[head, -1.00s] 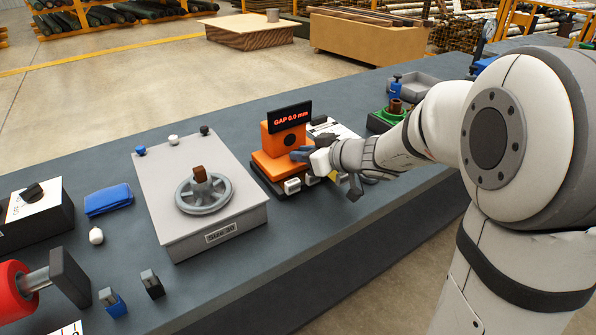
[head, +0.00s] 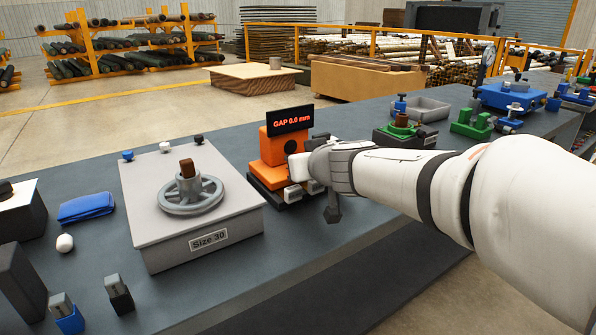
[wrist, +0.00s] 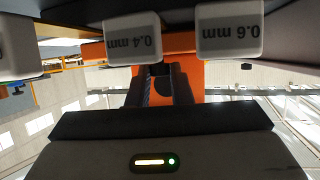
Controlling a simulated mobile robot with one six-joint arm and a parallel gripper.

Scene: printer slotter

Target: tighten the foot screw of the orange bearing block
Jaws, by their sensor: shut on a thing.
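The orange bearing block (head: 272,149) stands on a dark base on the bench, with a display (head: 290,121) on top reading "GAP 0.0 mm". My gripper (head: 294,166) is at the block's right side, low down; its own body hides its fingertips in the head view. In the wrist view the orange block (wrist: 194,80) appears behind my two dark fingers (wrist: 160,76). They are close together around a small dark thing between the tips, too unclear to identify. I cannot make out the foot screw.
White gauge tags marked 0.4 mm (wrist: 133,38) and 0.6 mm (wrist: 229,36) sit close to my fingers. A grey box with a handwheel (head: 190,195) stands left of the block.

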